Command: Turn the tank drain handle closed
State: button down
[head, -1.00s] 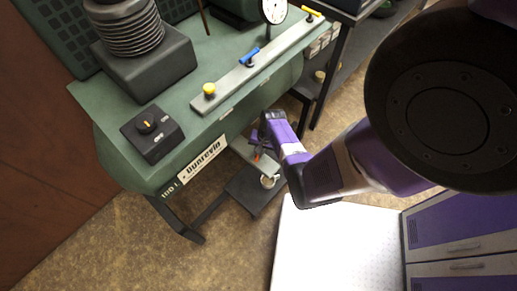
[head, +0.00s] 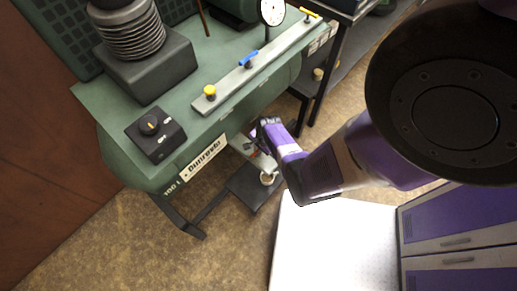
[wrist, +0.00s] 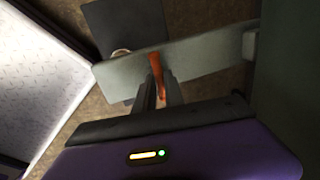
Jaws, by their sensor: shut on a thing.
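The orange-red drain handle (wrist: 155,65) shows in the wrist view against a grey-green plate (wrist: 205,52) under the tank. My gripper (wrist: 161,90) has its two dark fingers close together on the handle's near part, one on each side. The handle's far end sticks out beyond the fingers, pointing up in the wrist view. In the head view my gripper (head: 260,140) is under the front edge of the green tank (head: 135,165), and the handle is mostly hidden there. The valve body behind the handle cannot be made out.
A cup (head: 267,179) stands on a dark floor pad (head: 252,190) below the drain. The tank's black leg (head: 180,215) is to the left. A control box with a knob (head: 155,135) and a gauge (head: 271,12) sit on the tank.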

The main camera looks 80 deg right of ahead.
jog(key=shift+w, duration=0.2)
jog(key=c, duration=1.5)
grip_release()
jog(key=shift+s, duration=0.1)
jog(key=r+p, duration=0.1)
jog(key=r, duration=0.1)
jog(key=s+r+p, duration=0.1)
jog(key=r, duration=0.2)
jog(key=r+p, duration=0.1)
jog(key=r, duration=0.1)
jog(key=shift+s+a+r, duration=0.15)
jog(key=shift+a+r, duration=0.2)
jog(key=shift+a, duration=0.05)
